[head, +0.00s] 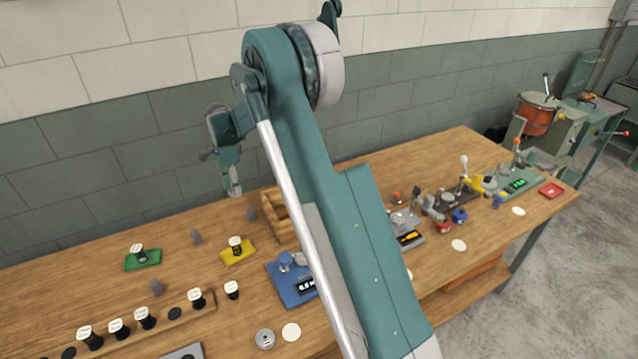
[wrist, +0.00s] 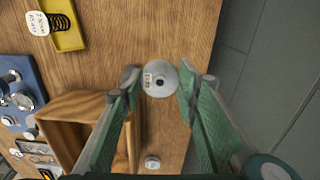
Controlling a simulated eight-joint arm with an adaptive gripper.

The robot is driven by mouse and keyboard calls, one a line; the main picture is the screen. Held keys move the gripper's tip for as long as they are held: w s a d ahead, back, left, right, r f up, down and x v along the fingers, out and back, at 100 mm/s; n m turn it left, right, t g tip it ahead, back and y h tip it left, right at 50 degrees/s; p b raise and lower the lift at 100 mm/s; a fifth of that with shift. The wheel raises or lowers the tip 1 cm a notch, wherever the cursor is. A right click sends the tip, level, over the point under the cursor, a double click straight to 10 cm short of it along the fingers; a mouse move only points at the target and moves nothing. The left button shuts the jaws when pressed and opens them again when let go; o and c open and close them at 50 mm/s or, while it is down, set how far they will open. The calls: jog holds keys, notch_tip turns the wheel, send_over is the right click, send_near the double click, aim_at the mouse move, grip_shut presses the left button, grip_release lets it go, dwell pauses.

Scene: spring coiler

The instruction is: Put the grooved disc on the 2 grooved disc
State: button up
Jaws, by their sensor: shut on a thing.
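A small grey metal disc (wrist: 160,90) with a dark centre hole and a pale label shows between my fingertips in the wrist view. My gripper (wrist: 160,80) is shut on it, above the bare wood. In the head view my gripper (head: 234,188) hangs over the back of the bench, and the disc is hard to make out there. Another small disc-like piece with a label (wrist: 152,162) lies near the bottom of the wrist view. A silver disc (head: 265,339) lies at the front of the bench in the head view. I cannot tell which disc is number 2.
A wooden box (wrist: 75,112) stands close to my fingers. A yellow tray (head: 238,252), a green tray (head: 143,260) and a blue scale (head: 292,284) are on the bench. Several labelled black springs stand at the front left. A tiled wall (head: 120,150) runs behind.

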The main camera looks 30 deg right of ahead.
jog(key=d+r, duration=0.2)
jog(key=d, duration=3.5)
jog(key=shift+d+m+p, duration=0.2)
jog(key=shift+m+p, duration=0.1)
jog(key=shift+p, duration=0.1)
jog(key=shift+r, duration=0.1)
jog(key=shift+f, duration=3.15)
jog(key=shift+f, duration=1.85)
jog(key=shift+f, duration=0.2)
